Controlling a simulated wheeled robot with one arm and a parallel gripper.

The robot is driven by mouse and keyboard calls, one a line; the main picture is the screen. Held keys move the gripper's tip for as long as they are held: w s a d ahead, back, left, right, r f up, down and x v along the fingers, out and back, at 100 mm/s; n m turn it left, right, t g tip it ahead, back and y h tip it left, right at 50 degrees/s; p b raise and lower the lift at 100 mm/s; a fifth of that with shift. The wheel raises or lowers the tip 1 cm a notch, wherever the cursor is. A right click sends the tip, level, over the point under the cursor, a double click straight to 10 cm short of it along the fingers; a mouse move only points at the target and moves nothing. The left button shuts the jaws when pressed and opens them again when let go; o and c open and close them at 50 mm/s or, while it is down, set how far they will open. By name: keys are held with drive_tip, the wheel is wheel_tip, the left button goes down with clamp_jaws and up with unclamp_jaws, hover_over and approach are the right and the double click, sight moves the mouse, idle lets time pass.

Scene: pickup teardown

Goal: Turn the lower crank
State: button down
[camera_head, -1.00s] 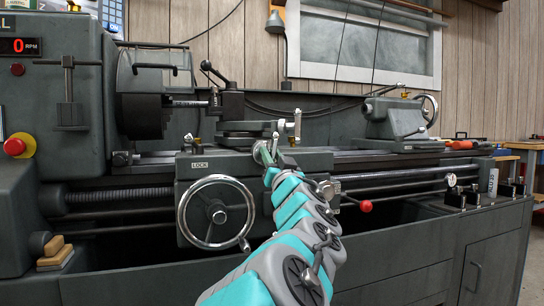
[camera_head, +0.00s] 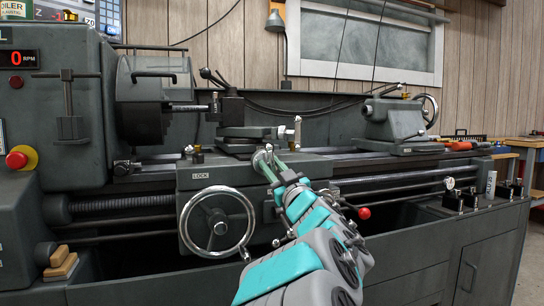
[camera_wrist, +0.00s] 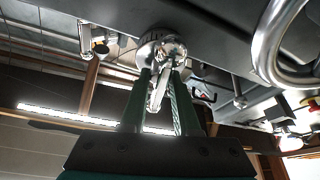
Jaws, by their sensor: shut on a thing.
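The lower crank (camera_head: 260,157) is a small chrome hub with a handle on the front of the lathe carriage. In the head view my gripper (camera_head: 268,164) reaches up to it from the lower right. In the wrist view the two green fingers (camera_wrist: 158,92) are shut on the crank's chrome handle (camera_wrist: 157,92), below the round hub (camera_wrist: 160,48). My fingers partly hide the handle in the head view. A second, higher chrome crank (camera_head: 297,130) stands upright just above and to the right.
A large chrome handwheel (camera_head: 217,222) is left of my arm, and its rim shows close by in the wrist view (camera_wrist: 285,45). A red-knobbed lever (camera_head: 364,213) is to the right of my arm. The tailstock (camera_head: 392,120) is further right, the chuck (camera_head: 150,95) left.

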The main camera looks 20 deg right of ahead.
sight(275, 168)
drive_tip(key=n+g+y+p, duration=0.1)
drive_tip(key=n+y+p, duration=0.1)
drive_tip(key=n, duration=0.3)
idle(1.2)
drive_tip(key=c, duration=0.9)
unclamp_jaws()
drive_tip(key=v, duration=0.7)
drive_tip(key=shift+d+r, duration=0.1)
drive_tip(key=shift+s, duration=0.35)
